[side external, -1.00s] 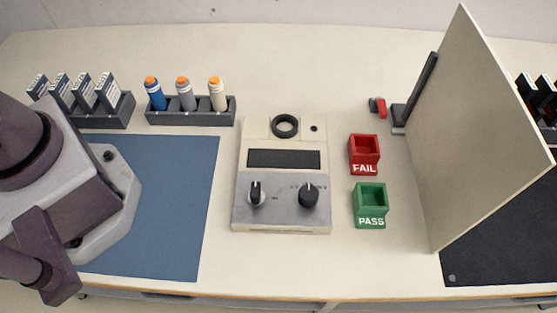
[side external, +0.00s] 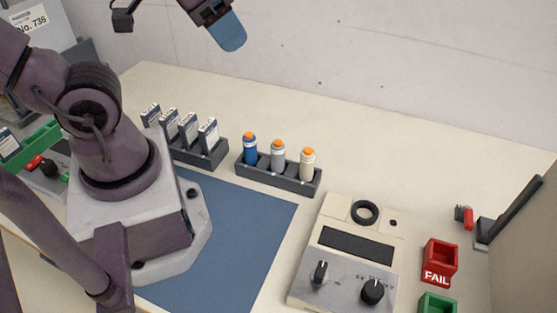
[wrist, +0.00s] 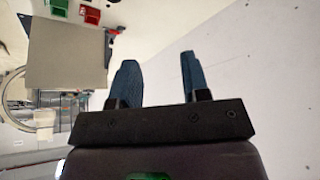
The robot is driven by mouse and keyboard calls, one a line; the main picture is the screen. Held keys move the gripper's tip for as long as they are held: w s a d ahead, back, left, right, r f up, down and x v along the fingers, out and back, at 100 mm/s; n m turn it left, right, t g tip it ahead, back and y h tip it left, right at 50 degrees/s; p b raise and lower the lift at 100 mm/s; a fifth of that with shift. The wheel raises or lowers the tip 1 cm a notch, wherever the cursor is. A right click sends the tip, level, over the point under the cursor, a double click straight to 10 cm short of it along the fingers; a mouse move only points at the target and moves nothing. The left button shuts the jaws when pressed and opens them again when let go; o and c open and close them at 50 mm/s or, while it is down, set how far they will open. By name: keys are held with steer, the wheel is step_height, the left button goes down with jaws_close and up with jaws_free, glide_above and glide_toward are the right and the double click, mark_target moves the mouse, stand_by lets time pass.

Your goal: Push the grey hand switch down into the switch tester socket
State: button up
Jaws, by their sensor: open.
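The grey hand switch (side external: 278,156) has an orange top and stands upright in the middle of a dark rack (side external: 254,177), between a blue switch (side external: 249,147) and a cream one (side external: 307,164). The switch tester (side external: 349,250) is a beige box with a dark window and two knobs. A black ring socket (side external: 364,212) is on its top, with nothing seen in it. My gripper (side external: 228,34) is high above the bench at the top of the side view, partly cut off. In the wrist view its two blue fingers (wrist: 158,66) are apart with nothing between them.
A red FAIL bin (side external: 440,262) and a green bin (side external: 436,304) stand right of the tester. A tall beige panel (side external: 520,248) rises at the right edge. A rack of white cards (side external: 206,155) is at left. A blue mat (side external: 236,240) lies clear in front.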

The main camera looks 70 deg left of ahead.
steer(key=shift+o, duration=0.2)
steer(key=o, duration=0.3)
